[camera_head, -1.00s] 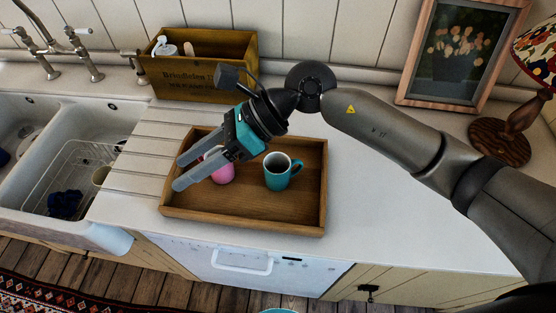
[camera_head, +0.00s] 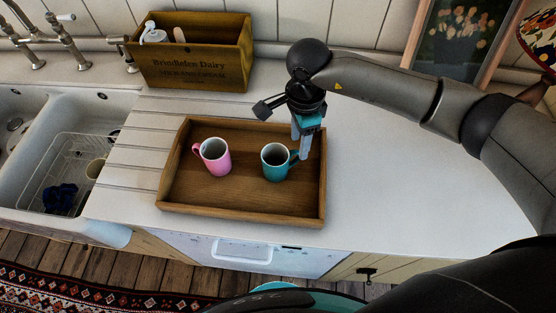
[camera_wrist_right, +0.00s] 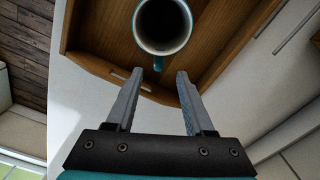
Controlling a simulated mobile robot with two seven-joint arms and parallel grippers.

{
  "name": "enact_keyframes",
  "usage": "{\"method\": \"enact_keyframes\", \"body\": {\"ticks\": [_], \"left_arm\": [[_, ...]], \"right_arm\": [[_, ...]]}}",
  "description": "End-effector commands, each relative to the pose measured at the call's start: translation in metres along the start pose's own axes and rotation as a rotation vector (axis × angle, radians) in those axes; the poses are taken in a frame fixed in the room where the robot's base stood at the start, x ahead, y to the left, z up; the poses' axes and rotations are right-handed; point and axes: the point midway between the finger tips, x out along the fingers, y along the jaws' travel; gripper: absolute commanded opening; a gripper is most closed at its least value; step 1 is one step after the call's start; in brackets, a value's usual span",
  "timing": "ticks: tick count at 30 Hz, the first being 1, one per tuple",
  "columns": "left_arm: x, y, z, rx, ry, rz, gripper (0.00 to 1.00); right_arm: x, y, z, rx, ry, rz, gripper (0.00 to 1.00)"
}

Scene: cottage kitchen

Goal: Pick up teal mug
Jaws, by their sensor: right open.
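The teal mug (camera_head: 273,164) stands upright in the wooden tray (camera_head: 200,208), right of its middle, with its handle to the right. In the right wrist view the mug (camera_wrist_right: 162,52) shows from above, its handle pointing at the gap between my fingers. My right gripper (camera_head: 301,150) points down just right of the mug, by the handle. It is open and empty in the wrist view (camera_wrist_right: 159,80), with the fingers on either side of the handle's line. I cannot tell whether a finger touches the handle. My left gripper is not in view.
A pink mug (camera_head: 215,157) stands in the same tray, to the left. A wooden crate (camera_head: 190,62) stands behind the tray. A sink with a dish rack (camera_head: 78,150) is at left. A framed picture (camera_head: 455,40) stands at the back right. Counter right of the tray (camera_head: 400,190) is clear.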

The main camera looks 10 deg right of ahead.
Motion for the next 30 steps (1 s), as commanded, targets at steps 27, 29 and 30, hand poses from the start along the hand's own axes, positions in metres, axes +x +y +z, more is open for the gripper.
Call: {"method": "enact_keyframes", "body": {"ticks": [27,29,30], "left_arm": [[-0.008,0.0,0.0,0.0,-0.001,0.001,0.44],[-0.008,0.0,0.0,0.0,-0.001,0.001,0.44],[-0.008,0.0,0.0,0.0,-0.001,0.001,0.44]], "right_arm": [[0.072,0.003,0.008,0.0,-0.002,-0.001,0.53],[0.072,0.003,0.008,0.0,-0.003,-0.001,0.48],[0.072,0.003,0.008,0.0,-0.003,-0.001,0.43]]}}
